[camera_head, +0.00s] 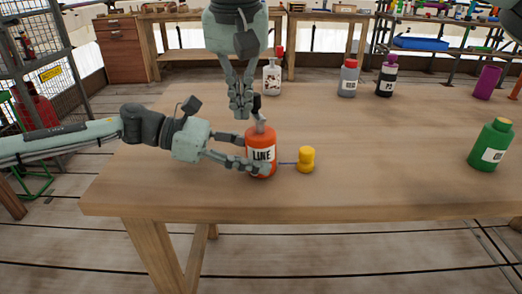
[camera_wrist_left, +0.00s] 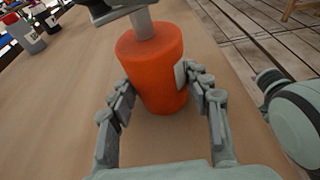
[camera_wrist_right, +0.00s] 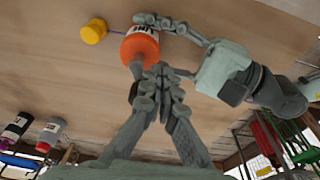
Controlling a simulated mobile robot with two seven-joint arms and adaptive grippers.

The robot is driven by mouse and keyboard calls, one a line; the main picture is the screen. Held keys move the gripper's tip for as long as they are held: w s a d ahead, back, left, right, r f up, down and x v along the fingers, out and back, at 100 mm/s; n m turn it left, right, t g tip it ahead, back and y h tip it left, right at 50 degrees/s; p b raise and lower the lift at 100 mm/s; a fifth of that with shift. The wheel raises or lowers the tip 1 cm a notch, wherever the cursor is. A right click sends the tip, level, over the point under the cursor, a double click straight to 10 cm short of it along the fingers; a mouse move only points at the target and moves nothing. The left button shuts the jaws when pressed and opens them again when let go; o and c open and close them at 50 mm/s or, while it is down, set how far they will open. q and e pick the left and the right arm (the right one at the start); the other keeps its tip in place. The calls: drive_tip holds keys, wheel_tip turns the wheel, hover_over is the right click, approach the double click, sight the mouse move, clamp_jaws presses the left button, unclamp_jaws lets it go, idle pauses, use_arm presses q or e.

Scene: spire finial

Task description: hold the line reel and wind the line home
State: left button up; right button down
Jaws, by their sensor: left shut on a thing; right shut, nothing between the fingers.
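The orange line reel (camera_head: 261,142), labelled LINE, stands upright on the table. A grey post with a dark crank (camera_head: 257,104) rises from its top. A thin line runs from the reel to a yellow piece (camera_head: 306,159) on its right. My left gripper (camera_head: 261,157) is shut around the reel's body. In the left wrist view its fingers press on both sides of the reel (camera_wrist_left: 152,70). My right gripper (camera_head: 241,112) points down, shut and empty, just left of the crank. In the right wrist view the fingertips (camera_wrist_right: 162,72) are beside the post (camera_wrist_right: 136,71).
A green bottle (camera_head: 491,146) stands at the table's right. A white bottle (camera_head: 271,77), a grey bottle (camera_head: 348,78) and a dark bottle (camera_head: 386,76) stand along the back edge. A purple cup (camera_head: 487,82) is at the back right. The table (camera_head: 400,150) is clear between.

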drive_tip(key=shift+w+d, duration=0.35)
drive_tip(key=shift+w, duration=0.55)
drive_tip(key=shift+s, duration=0.1)
idle(0.4)
drive_tip(key=shift+s+a, duration=0.15)
drive_tip(key=shift+s, duration=0.15)
wheel_tip(320, 180, up, 7)
idle(0.7)
idle(0.4)
use_arm(q)
drive_tip(key=o, duration=1)
drive_tip(key=shift+c, duration=0.2)
